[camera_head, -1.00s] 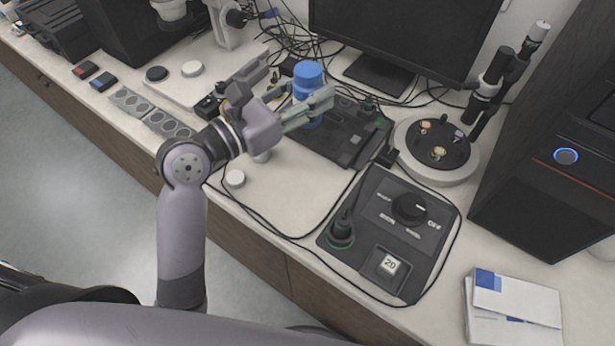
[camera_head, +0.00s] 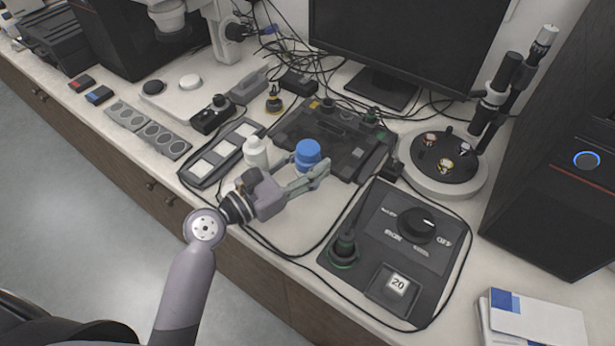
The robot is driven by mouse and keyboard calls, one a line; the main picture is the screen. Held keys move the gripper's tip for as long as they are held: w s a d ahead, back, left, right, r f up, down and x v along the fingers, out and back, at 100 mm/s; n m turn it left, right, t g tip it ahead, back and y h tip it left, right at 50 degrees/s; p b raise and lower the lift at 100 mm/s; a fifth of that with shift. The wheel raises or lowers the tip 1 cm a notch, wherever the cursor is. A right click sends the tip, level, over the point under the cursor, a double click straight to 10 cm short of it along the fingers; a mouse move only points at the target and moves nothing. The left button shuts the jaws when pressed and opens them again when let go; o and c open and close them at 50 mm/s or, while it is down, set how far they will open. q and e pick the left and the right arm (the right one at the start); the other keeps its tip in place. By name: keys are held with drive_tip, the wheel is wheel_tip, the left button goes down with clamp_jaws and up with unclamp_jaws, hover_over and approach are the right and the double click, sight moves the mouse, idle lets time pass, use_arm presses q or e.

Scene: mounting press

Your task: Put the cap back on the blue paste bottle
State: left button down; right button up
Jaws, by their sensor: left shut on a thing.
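The blue paste bottle (camera_head: 307,153) is upright near the middle of the view, at the front edge of a dark flat device. My left gripper (camera_head: 309,179) is shut on it, with the fingers around its lower part. The fingers hide that lower part, so I cannot tell whether its base touches the table. A white bottle (camera_head: 256,152) stands just left of it, behind the gripper's wrist. I cannot make out a separate cap now; the spot where a small white disc lay is covered by my arm. My right gripper is not in view.
The dark flat device (camera_head: 345,137) lies behind the bottle. A control box (camera_head: 413,247) with a dial is to the right front. A tray of pale squares (camera_head: 212,159) is to the left. Cables run along the front. A round stand (camera_head: 446,180) is at right.

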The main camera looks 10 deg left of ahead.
use_arm(q)
drive_tip(key=shift+f+b, duration=0.85)
drive_tip(key=shift+f, duration=1.25)
drive_tip(key=shift+f, duration=0.2)
drive_tip(key=c, duration=1)
unclamp_jaws()
drive_tip(key=shift+r, duration=0.1)
